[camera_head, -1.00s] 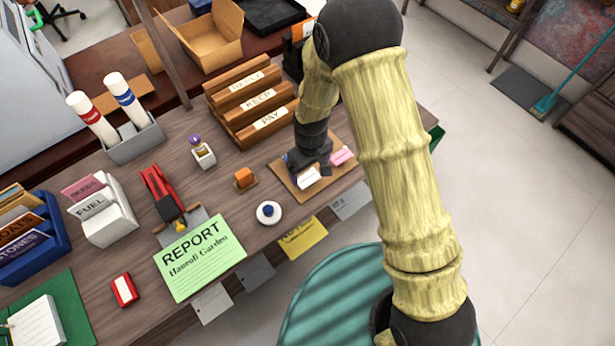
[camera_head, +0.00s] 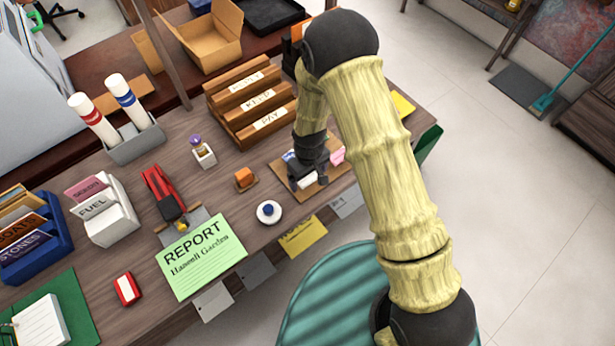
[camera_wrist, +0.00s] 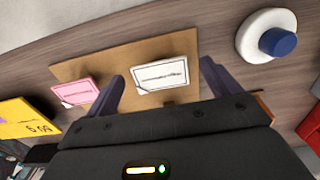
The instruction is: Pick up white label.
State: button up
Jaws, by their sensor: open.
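The white label (camera_wrist: 160,76) is a small card with a line of dark print. It stands on a brown board (camera_wrist: 125,58) in the wrist view, between the fingers of my gripper (camera_wrist: 163,85), which are open and apart from it. In the head view my gripper (camera_head: 308,178) is low over the brown board (camera_head: 318,192), and the white label (camera_head: 307,181) shows partly below it. A pink label (camera_wrist: 76,91) stands on the board to the left of the left finger; it also shows in the head view (camera_head: 338,157).
A white round object with a blue knob (camera_wrist: 270,38) is to the right in the wrist view. A yellow card (camera_wrist: 25,120) is at the left. A green report sheet (camera_head: 203,256) lies further left.

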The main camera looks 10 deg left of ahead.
jog(key=shift+w+f, duration=0.1)
jog(key=shift+f, duration=0.15)
dwell(0.3)
jog(key=c, duration=1.1)
